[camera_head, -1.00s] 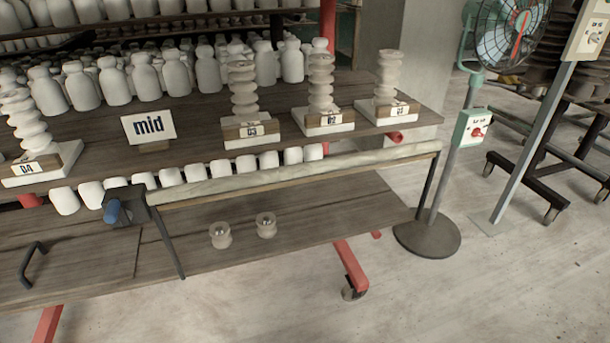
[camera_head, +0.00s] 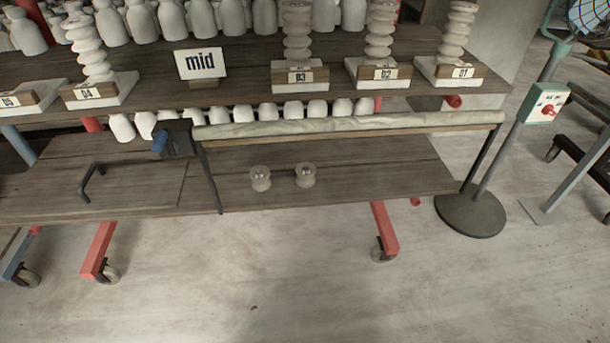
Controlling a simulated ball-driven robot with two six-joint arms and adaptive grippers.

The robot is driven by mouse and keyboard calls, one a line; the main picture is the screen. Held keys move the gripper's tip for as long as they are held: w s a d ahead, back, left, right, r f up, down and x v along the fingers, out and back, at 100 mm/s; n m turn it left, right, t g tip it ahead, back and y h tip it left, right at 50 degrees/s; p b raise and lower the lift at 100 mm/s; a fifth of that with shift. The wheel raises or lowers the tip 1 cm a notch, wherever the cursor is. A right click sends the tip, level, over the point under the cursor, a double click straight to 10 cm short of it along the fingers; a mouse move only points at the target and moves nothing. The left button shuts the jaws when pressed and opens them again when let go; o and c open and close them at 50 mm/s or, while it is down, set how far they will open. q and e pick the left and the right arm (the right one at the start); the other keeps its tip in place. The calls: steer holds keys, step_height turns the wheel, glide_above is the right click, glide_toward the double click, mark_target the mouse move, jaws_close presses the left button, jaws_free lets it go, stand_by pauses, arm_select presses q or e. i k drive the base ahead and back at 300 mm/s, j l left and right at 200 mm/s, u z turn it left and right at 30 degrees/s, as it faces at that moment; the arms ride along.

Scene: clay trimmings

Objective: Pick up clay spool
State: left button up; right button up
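Two small pale spools stand upright, apart from each other, on the lower wooden shelf; I cannot tell whether either is the clay spool. One spool (camera_head: 260,178) is on the left and the other spool (camera_head: 305,175) is close by on its right. Each has a small shiny spot on top. Taller ribbed clay pieces stand on labelled blocks on the shelf above, such as the ribbed piece (camera_head: 297,32) on the block marked 03 (camera_head: 300,76). Neither of my grippers is in view.
A long pale bar (camera_head: 350,123) on a dark frame runs above the lower shelf (camera_head: 400,178). A dark handle (camera_head: 88,182) rises from the shelf's left part. A round stand base (camera_head: 470,215) is at right. The floor (camera_head: 250,285) in front is clear.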

mark_target(305, 170)
steer(key=i+l+u, duration=0.1)
steer(key=i+u, duration=0.15)
steer(key=i, duration=0.25)
steer(key=i+l+u, duration=0.3)
steer(key=i, duration=0.15)
steer(key=j, duration=0.1)
